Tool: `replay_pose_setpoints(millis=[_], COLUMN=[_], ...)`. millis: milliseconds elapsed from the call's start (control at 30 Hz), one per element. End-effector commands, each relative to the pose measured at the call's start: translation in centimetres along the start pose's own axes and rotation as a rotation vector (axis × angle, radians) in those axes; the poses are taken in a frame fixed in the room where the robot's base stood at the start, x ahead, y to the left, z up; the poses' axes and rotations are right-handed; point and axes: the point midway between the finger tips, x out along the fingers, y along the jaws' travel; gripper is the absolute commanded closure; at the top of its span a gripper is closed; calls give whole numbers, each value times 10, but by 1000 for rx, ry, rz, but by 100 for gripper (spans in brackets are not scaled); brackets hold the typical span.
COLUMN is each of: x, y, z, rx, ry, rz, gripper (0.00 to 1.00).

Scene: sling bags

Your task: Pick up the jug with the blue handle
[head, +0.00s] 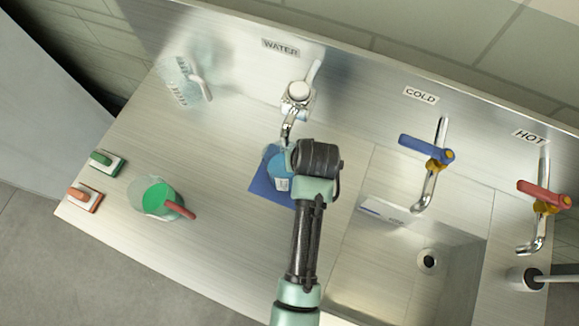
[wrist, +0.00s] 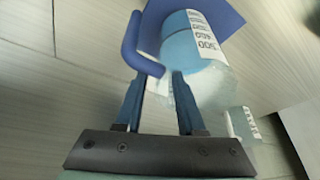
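The jug with the blue handle (wrist: 195,45) is clear, has a white printed scale and holds blue liquid. It stands on a blue mat (wrist: 228,14). The head view also shows this jug (head: 279,168) under the water tap, partly hidden by my arm. Its blue handle (wrist: 132,42) faces left in the wrist view. My gripper (wrist: 160,80) is open, its two fingers apart. The lower end of the handle appears at the gap between the fingertips; I cannot tell whether they touch it. The fingers are hidden in the head view.
A clear jug with a white handle (head: 182,80) stands at the back left. A jug of green liquid with a red handle (head: 160,198) stands front left, near green (head: 107,163) and red (head: 85,198) blocks. The water tap (head: 296,97) overhangs; the sink (head: 400,270) lies right.

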Motion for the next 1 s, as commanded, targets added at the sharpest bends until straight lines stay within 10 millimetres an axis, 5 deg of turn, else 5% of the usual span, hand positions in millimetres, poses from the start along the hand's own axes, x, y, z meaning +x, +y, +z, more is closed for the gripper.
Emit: replay_pose_setpoints(millis=[133,333,1000], x=[0,0,-1], y=[0,0,0], z=[0,0,0], rx=[0,0,0], ry=[0,0,0], rz=[0,0,0], gripper=[63,99,100])
